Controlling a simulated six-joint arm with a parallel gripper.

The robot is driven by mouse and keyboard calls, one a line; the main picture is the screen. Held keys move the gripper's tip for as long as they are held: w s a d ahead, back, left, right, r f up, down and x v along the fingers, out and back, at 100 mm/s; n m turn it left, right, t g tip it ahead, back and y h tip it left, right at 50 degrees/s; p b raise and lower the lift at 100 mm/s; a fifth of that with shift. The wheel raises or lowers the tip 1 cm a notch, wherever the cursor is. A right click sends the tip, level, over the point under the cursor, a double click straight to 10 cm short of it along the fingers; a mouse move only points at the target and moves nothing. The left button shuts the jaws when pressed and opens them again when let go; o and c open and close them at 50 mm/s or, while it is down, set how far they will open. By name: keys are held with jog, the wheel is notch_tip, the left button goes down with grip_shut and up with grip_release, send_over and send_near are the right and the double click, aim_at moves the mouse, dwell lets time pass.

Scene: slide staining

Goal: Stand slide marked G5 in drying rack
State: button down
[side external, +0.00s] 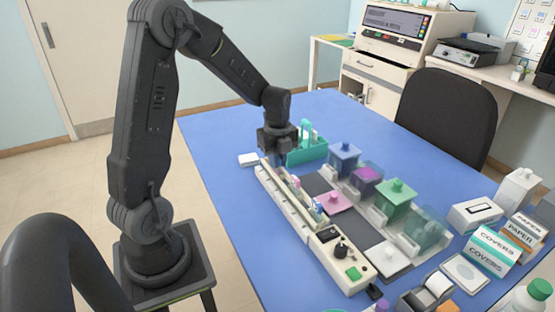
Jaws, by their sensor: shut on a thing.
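My gripper (279,157) is low over the far left part of the blue table, jaws pointing down. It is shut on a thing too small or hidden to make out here. A teal rack (308,156) with an upright handle stands just right of my gripper, partly behind it; small pale pieces show in it. A long cream rack (293,221) runs from just in front of my gripper toward the viewer, with several slides with coloured ends (307,200) along it. No G5 mark can be read, and I cannot tell which rack is for drying.
Lidded staining jars stand to the right: blue (344,158), purple (366,178), green (395,203) and clear teal (426,231). A small white block (248,160) lies left of my gripper. Boxes (482,245) crowd the right edge. The table's left strip (222,200) is clear.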

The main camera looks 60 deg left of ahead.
jog(key=shift+f, duration=0.3)
jog(key=c, duration=1.1)
grip_release()
notch_tip(320, 180, up, 14)
jog(key=shift+f, duration=0.1)
jog(key=s+d+n+t, duration=0.2)
jog(key=s+d+n, duration=0.2)
jog(key=d+n, duration=0.2)
jog(key=s+d+r+n+t, duration=0.1)
jog(key=s+d+n, duration=0.4)
jog(key=d+n, duration=0.1)
jog(key=s+d+r+n+t, duration=0.1)
jog(key=s+d+n+t, duration=0.1)
jog(key=s+d+n, duration=0.3)
jog(key=shift+s+d+n+t, duration=0.1)
jog(key=shift+d+n+t, duration=0.3)
jog(key=shift+d, duration=0.65)
